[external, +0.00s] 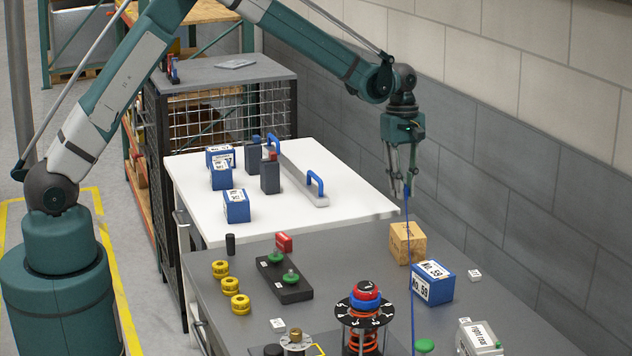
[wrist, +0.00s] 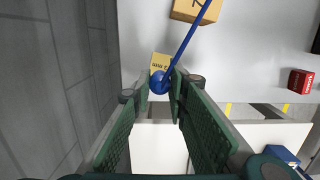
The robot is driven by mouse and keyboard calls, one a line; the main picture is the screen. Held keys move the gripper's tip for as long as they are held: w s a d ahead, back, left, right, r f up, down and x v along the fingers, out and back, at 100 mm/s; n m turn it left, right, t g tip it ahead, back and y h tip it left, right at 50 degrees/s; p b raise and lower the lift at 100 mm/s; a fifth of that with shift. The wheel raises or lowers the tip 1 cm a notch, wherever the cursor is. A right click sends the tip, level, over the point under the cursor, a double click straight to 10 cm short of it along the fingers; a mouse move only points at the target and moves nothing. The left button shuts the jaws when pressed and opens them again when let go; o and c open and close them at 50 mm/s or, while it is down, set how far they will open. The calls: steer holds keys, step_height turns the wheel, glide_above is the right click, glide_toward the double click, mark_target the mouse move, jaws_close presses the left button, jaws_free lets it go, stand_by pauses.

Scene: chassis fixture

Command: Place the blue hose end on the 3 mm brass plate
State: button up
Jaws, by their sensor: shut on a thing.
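My gripper (external: 404,190) is high over the back right of the grey bench, pointing down. Its fingers are shut on the blue hose end (wrist: 157,86), a round blue ball at the fingertips in the wrist view. I cannot make the plate out in the external view.
A tan block (external: 407,243) and a blue "No. 59" box (external: 433,283) stand near the hose. A white table (external: 345,212) with blue boxes adjoins the grey bench (external: 350,262). A grey block wall (external: 500,220) runs along the right.

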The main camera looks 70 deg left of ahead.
steer(key=shift+f, duration=2.65)
steer(key=shift+f, duration=0.1)
steer(key=shift+f, duration=1.8)
steer(key=shift+f, duration=0.1)
steer(key=o, duration=0.8)
steer(key=shift+o, duration=0.4)
step_height(320, 180, up, 12)
steer(key=a, duration=0.1)
steer(key=shift+a, duration=0.2)
